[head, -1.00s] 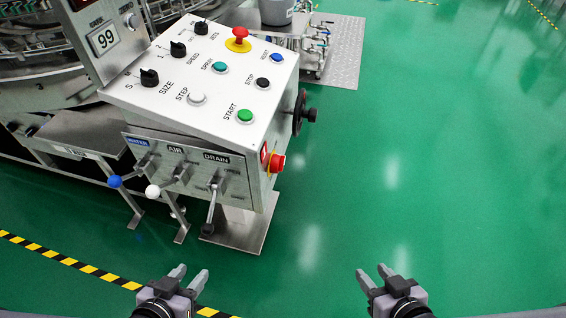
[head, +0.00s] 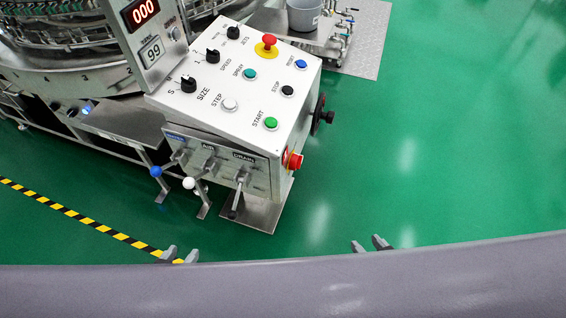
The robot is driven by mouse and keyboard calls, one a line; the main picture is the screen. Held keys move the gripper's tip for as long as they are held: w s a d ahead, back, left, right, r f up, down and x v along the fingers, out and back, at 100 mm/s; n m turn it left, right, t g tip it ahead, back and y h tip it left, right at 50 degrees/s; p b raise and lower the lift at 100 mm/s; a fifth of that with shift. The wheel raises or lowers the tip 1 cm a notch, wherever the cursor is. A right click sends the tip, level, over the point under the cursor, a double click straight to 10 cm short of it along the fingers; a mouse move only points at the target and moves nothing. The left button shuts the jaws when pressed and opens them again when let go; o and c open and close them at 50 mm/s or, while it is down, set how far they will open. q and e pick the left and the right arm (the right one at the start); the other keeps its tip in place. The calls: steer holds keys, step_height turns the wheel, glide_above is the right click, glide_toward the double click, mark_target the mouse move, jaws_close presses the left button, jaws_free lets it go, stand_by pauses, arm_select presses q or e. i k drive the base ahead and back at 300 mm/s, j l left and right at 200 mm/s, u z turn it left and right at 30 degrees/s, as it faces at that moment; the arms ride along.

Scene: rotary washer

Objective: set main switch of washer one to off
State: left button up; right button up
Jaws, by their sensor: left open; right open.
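The washer's control box (head: 230,90) stands left of centre in the head view, with a sloped white top of buttons and knobs. A red switch on a yellow plate (head: 292,160) sits on the box's right side face, near its front edge. It looks like the main switch; its exact turn position is too small to read. My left gripper (head: 180,255) and my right gripper (head: 368,245) are both open and empty. Only their fingertips show at the bottom, in front of the box and apart from it. The right one is to the right of the switch.
Three levers, blue (head: 156,171), white (head: 189,183) and dark (head: 233,213), stick out from the box's front. A black handwheel (head: 319,115) projects from its right side. A red mushroom button (head: 269,42) is on top. Green floor (head: 450,150) is clear to the right.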

mark_target(296, 160)
steer(key=i+l+u, duration=0.1)
steer(key=u, duration=0.35)
steer(key=l+u, duration=0.35)
steer(key=u, duration=0.15)
steer(key=l+u, duration=0.45)
steer(key=l, duration=0.3)
steer(key=l+u, duration=0.2)
steer(key=l, duration=0.6)
steer(key=k+l+u, duration=0.15)
steer(key=l, duration=0.65)
steer(key=k+l, duration=0.1)
steer(key=l, duration=0.6)
steer(key=k+l, duration=0.1)
steer(key=l, duration=0.65)
